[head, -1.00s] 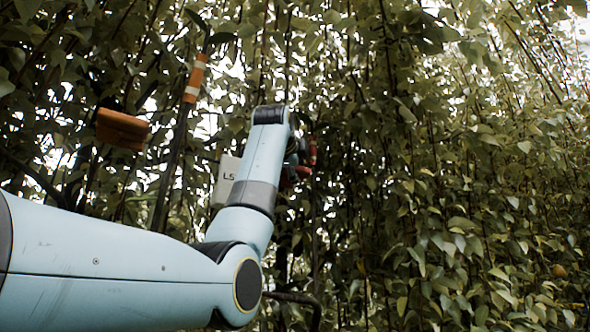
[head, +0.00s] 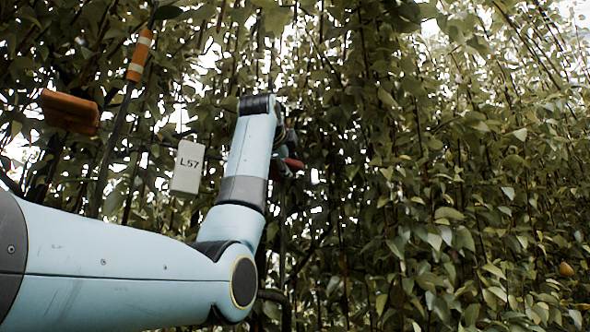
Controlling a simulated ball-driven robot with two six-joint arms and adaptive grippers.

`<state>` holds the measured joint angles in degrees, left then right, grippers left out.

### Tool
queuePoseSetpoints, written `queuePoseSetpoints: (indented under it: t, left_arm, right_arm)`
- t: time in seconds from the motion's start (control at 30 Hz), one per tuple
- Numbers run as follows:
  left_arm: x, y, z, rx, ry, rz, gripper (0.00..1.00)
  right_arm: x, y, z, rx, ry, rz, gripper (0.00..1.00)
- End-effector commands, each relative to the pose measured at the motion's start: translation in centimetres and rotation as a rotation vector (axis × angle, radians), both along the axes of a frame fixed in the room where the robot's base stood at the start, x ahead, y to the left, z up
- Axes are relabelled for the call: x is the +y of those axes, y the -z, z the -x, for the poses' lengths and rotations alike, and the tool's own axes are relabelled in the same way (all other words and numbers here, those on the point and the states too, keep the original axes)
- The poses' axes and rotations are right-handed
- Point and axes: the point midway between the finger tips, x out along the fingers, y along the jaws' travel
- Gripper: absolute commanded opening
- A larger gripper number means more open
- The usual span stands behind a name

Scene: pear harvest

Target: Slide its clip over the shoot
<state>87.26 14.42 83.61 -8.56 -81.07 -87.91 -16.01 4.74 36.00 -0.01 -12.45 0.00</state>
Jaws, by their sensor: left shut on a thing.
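My left arm comes in from the lower left and reaches up into the leaves. My left gripper (head: 284,148) is at its far end, mostly hidden behind the wrist. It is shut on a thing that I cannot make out. A small red part (head: 292,164) shows beside the wrist; I cannot tell whether it is the held thing or part of the gripper. A pale tag marked L57 (head: 187,167) hangs to the left of the wrist, apart from it. Many thin shoots stand around the gripper. Neither a clip nor one certain target shoot can be made out. My right gripper is not in view.
An orange block (head: 70,111) is at the upper left. An orange tube with pale bands (head: 140,54) sits on a dark slanting stem (head: 112,145). Dense foliage fills the right side. A small yellowish pear (head: 566,269) hangs at the far right.

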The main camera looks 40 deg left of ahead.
Motion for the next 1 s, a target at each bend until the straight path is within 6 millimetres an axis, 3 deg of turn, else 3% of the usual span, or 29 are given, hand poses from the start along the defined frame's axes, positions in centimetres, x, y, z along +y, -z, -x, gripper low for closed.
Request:
queuePoseSetpoints:
  t: [0.07,0.13,0.4,0.43,0.47,0.63,0.77,1.0]
  left_arm:
    - [0.0,0.1,0.1,0.0,0.003,-0.002,0.0]
    - [0.0,0.0,0.2,0.0,0.005,-0.002,0.0]
    - [0.0,0.0,0.2,-0.001,0.006,-0.001,0.0]
    - [0.0,0.0,0.2,-0.001,0.006,-0.001,0.4]
    - [0.0,0.0,0.2,-0.001,0.006,0.0,0.44]
    - [0.0,0.0,0.2,0.0,0.006,-0.001,0.44]
    - [-0.1,0.0,0.4,-0.001,0.006,-0.001,0.44]
    - [-1.6,0.0,3.8,-0.003,0.007,-0.002,0.44]
  right_arm:
    - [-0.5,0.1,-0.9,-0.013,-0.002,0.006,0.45]
    - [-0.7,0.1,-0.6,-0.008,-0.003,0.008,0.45]
    - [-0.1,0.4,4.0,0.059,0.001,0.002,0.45]
    - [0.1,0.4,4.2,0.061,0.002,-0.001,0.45]
    - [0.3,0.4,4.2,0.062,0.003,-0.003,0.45]
    - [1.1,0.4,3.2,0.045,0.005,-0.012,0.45]
    - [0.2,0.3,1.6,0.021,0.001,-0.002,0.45]
    - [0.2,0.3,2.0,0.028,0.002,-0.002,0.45]
